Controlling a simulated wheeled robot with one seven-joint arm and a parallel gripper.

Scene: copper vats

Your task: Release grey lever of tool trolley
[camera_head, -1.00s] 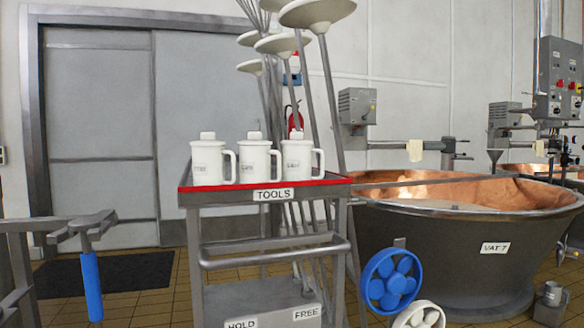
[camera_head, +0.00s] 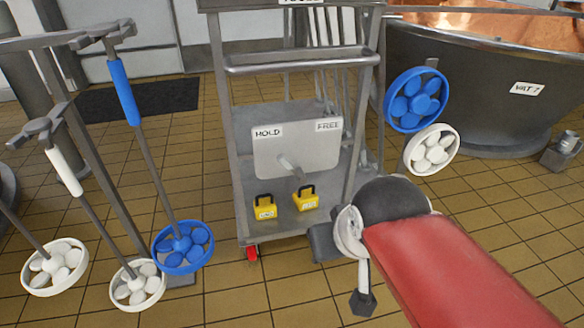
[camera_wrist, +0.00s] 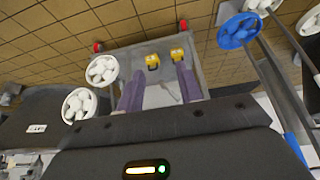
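The tool trolley (camera_head: 301,68) stands upright in the middle of the head view. A pale plate (camera_head: 268,158) low on its front carries the labels HOLD on the left and FREE on the right. The short grey lever (camera_head: 292,169) sticks out from the middle of this plate, between the labels. My gripper (camera_wrist: 160,72) shows in the wrist view, with two purple fingers apart and the pale plate visible beyond and between them.
Several long-handled discs, one blue (camera_head: 183,247), hang at the left. VAT 7 (camera_head: 478,88) stands behind right. Tiled floor lies open in front.

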